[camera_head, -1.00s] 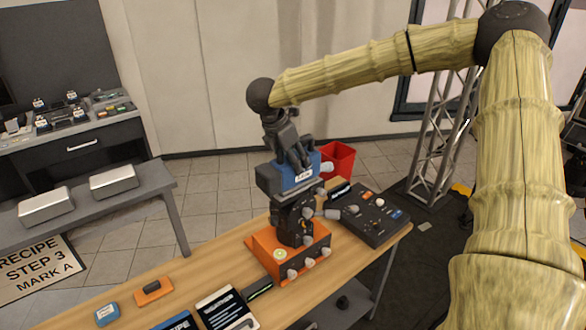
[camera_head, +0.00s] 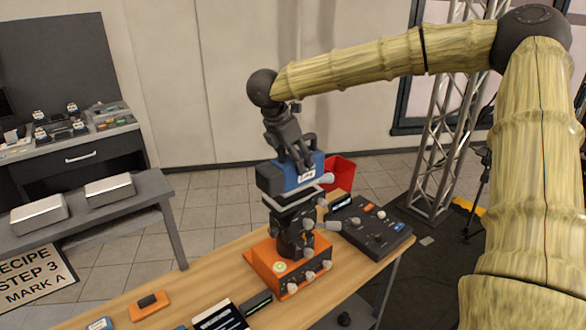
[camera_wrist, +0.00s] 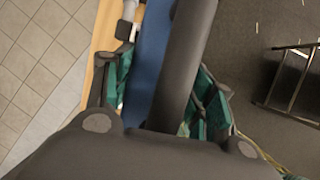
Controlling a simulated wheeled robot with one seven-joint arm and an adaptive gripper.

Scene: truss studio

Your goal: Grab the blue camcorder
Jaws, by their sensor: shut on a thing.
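The blue camcorder (camera_head: 300,173) is in the middle of the head view, with a white label on its side and a dark grey part at its left end. It sits at the top of a dark mount (camera_head: 292,220) above an orange base (camera_head: 287,266) on the wooden table. Whether it still touches the mount I cannot tell. My gripper (camera_head: 305,158) comes down from above and is shut on the camcorder. In the wrist view the blue body (camera_wrist: 148,65) lies between my green-padded fingers, partly hidden by a dark bar.
A black control box (camera_head: 370,226) stands right of the mount. A red bin (camera_head: 340,176) is behind. An orange item (camera_head: 149,305) and dark cards (camera_head: 220,318) lie on the table's near left. A metal truss (camera_head: 440,130) rises at right.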

